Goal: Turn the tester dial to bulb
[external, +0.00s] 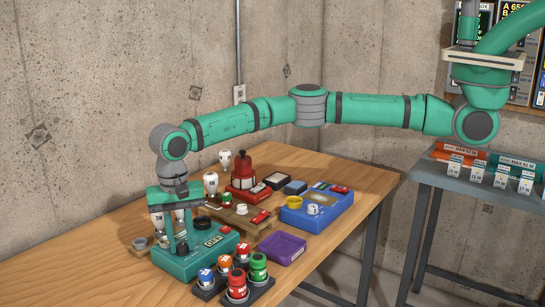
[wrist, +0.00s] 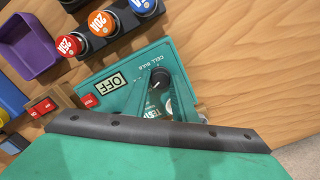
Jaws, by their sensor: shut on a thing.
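The tester is a teal box (external: 207,260) at the front left of the wooden bench. In the wrist view the tester's face (wrist: 121,99) carries a window reading OFF (wrist: 109,84), a red part beside it, and the words CELL and BULB near the dial. The black tester dial (wrist: 160,78) has a pale mark and sits between my fingertips. My gripper (external: 182,246) points down over the tester and is shut on the dial; it also shows in the wrist view (wrist: 162,84). The fingers hide part of the dial and its markings.
Fuses with blue, orange, red and green caps stand in black holders (external: 238,291) close in front of the tester. A purple tray (external: 283,248), a blue box (external: 318,213) and a red lamp-like object (external: 243,173) stand farther right and back. A concrete wall is behind.

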